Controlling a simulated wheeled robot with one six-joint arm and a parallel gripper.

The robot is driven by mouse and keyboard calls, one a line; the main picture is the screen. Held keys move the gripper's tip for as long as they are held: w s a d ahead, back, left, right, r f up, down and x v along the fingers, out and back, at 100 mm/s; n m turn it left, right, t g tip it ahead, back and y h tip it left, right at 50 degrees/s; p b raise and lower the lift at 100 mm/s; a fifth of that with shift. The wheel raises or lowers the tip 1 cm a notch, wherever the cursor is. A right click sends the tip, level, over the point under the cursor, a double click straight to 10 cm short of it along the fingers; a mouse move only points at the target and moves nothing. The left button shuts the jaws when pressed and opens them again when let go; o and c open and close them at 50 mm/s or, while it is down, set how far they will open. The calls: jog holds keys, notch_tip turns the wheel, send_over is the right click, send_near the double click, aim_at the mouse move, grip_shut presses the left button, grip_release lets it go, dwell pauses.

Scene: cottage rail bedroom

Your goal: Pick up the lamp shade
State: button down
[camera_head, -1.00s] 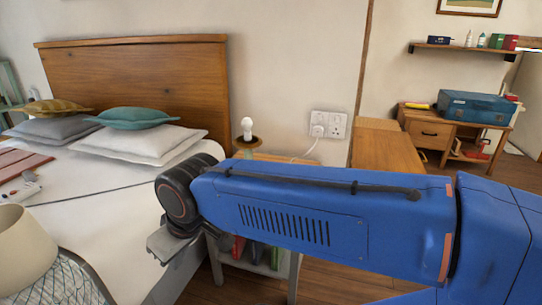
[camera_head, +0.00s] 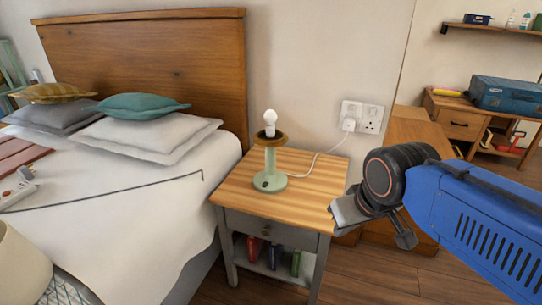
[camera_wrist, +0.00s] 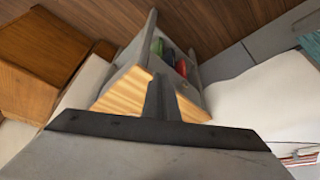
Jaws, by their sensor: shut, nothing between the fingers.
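A cream lamp shade (camera_head: 20,265) is at the lower left edge of the head view, partly cut off. It stands apart from the lamp, by a patterned surface (camera_head: 68,288). The green lamp base (camera_head: 270,182) with a bare white bulb (camera_head: 270,118) stands upright on the bedside table. My gripper (camera_wrist: 162,82) is shut and empty, far to the right of the shade, near the table's right side. The shade is not seen in the wrist view.
The wooden bedside table (camera_head: 240,193) has books on its lower shelf. A white cord runs from the lamp to the wall socket (camera_head: 362,116). The bed (camera_head: 120,225) fills the left. A wooden cabinet (camera_head: 415,130) and a desk with a blue case (camera_head: 505,95) are at right.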

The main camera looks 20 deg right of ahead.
jog(key=shift+d, duration=0.15)
jog(key=c, duration=1.9)
grip_release()
